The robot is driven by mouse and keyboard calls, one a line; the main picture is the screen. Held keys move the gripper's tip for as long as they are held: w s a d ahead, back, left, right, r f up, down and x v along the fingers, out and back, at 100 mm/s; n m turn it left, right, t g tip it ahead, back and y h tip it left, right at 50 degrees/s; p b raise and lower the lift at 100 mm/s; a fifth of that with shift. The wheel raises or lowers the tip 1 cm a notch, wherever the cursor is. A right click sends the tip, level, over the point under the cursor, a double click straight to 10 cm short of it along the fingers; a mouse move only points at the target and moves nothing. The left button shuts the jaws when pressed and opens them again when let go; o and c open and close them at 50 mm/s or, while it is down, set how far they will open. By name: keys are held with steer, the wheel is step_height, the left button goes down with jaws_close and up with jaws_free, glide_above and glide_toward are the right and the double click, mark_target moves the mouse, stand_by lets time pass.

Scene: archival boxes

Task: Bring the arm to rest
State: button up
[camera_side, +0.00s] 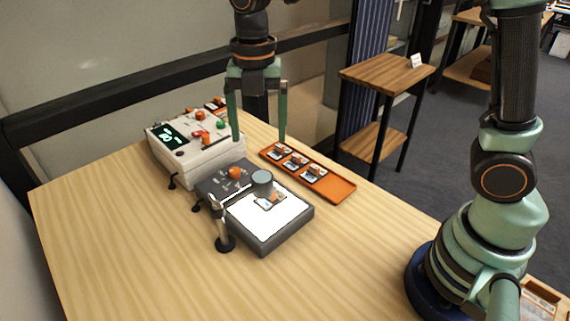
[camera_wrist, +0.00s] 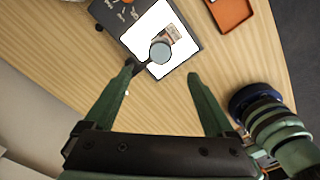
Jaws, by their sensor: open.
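My gripper (camera_side: 260,138) hangs over the wooden table (camera_side: 130,240) with its two green fingers spread apart. Nothing shows between the fingers. In the wrist view my gripper (camera_wrist: 161,69) is also open and empty, with its fingertips in front of the light box's lower part. Its exact height above the table is hard to tell. My arm's base stands at the right of the side view.
A dark light box (camera_side: 286,238) with a glowing white panel carries a small slide (camera_side: 269,202) under a round magnifier (camera_side: 262,177). An orange tray (camera_side: 337,189) holds several slides, its near end bare. A white control box (camera_side: 205,158) stands left. The front table area is clear.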

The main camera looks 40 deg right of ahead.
steer(key=s+d+r+m+t, duration=0.2)
steer(key=s+d+m, duration=0.3)
steer(key=m, duration=0.8)
steer(key=s+d+r+m+t, duration=0.2)
steer(key=s+d+m, duration=0.3)
steer(key=m, duration=0.9)
steer(key=shift+s+d+t, duration=0.15)
steer(key=shift+d+t, duration=0.65)
steer(key=shift+d, duration=0.45)
